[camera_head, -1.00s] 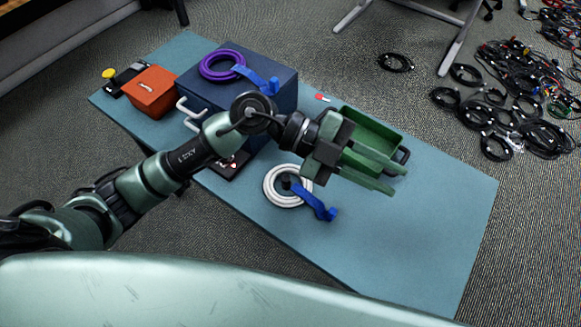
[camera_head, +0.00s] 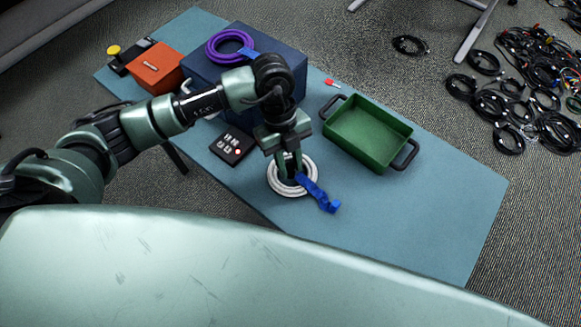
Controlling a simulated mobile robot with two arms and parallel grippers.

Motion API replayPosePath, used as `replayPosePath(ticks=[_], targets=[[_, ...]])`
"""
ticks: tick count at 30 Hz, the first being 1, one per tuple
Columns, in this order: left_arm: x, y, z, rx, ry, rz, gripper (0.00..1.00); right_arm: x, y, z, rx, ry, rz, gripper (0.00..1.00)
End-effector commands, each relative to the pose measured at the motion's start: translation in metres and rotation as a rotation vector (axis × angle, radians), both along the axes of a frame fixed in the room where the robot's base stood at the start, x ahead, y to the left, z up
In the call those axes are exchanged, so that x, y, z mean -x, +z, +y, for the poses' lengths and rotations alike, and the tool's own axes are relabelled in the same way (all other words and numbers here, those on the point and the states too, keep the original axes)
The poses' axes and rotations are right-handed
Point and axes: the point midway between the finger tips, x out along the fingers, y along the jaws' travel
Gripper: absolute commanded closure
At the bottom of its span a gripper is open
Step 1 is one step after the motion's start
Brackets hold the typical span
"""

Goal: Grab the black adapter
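A flat black box with several white marks on top (camera_head: 231,147) lies on the blue-grey table (camera_head: 430,220), left of my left gripper (camera_head: 289,172). It looks like an adapter, but I cannot tell for sure. Another dark item (camera_head: 128,58) lies at the table's far left end. My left gripper points down over the white cable coil (camera_head: 274,184), which has a blue strap (camera_head: 321,197). The fingers are partly hidden by the wrist, so their opening and any contact with the coil are unclear. My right gripper is not in view.
A green tray with black handles (camera_head: 368,136) stands right of the gripper, and it looks empty. A dark blue box (camera_head: 205,75) carries a purple coil (camera_head: 213,50). An orange box (camera_head: 157,68) stands at the left. The table's right end is clear. Cables (camera_head: 530,80) lie on the floor.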

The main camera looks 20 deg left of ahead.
Motion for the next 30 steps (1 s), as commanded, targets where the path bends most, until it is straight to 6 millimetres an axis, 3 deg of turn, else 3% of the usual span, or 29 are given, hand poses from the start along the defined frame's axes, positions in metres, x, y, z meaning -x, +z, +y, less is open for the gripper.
replayPosePath(ticks=[10,13,24,30], targets=[[0.002,-0.010,-0.003,0.002,-0.001,0.000,0.75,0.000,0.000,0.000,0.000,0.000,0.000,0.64],[0.002,-0.010,-0.003,0.002,-0.001,0.000,1.00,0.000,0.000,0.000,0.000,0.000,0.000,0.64],[0.002,-0.008,-0.003,0.001,0.000,-0.002,1.00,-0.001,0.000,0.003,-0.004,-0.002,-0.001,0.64],[0.001,0.008,-0.003,0.003,-0.001,-0.003,1.00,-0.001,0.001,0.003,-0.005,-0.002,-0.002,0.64]])
